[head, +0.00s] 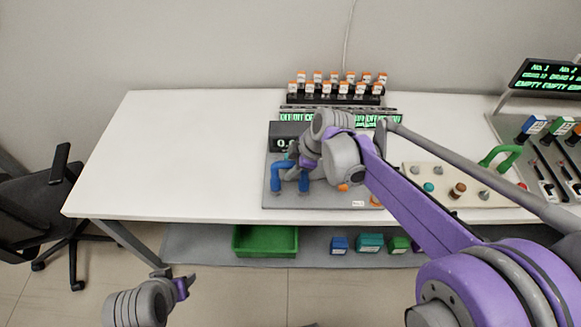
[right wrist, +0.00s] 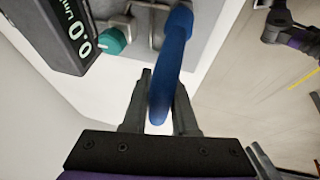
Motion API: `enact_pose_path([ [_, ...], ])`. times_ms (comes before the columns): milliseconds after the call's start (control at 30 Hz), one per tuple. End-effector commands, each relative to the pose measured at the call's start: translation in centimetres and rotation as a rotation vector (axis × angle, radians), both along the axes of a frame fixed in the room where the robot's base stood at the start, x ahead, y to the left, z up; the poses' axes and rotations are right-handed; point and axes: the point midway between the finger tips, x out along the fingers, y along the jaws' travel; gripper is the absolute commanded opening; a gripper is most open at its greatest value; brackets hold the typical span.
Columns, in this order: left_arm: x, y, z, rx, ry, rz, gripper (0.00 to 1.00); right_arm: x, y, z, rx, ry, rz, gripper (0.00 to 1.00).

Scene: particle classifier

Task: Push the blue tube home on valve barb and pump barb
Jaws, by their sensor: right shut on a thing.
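The blue tube (head: 277,176) is a short arch over the grey panel (head: 330,196) on the white table, partly hidden by my right wrist in the head view. In the right wrist view the blue tube (right wrist: 172,60) runs from the top edge down between the two dark fingers of my right gripper (right wrist: 160,92), which is shut on it. Which barb each end meets, and how far on it sits, I cannot tell. My left gripper (head: 184,284) hangs low in front of the table at the left, empty of the tube; its jaws are too small to read.
A display with a teal knob (right wrist: 112,41) stands beside the tube. Behind is a rack of orange-capped vials (head: 335,90). At the right are a beige panel (head: 425,172) with knobs and a green handle (head: 500,156). The table's left half is clear. A green bin (head: 265,241) sits below.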

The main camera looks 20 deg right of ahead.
Motion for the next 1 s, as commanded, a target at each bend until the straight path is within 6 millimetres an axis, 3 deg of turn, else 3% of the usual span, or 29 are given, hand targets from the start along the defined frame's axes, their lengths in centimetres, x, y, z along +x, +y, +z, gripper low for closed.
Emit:
enact_pose_path([
  [600,-0.3,0.0,-1.2,0.000,0.006,0.000,0.50,0.0,0.0,-1.7,-0.001,0.001,0.000,0.00],
  [633,-0.3,0.0,-1.1,0.000,0.005,0.000,0.50,0.0,0.0,-1.6,-0.001,0.001,0.000,0.32],
  [800,-0.3,0.0,-1.1,0.000,0.005,0.000,0.50,0.0,0.0,-1.5,0.000,0.000,0.000,0.61],
  [1000,-0.3,0.0,-1.1,0.000,0.005,0.000,0.50,0.0,0.0,-1.5,0.000,0.000,0.000,0.61],
])
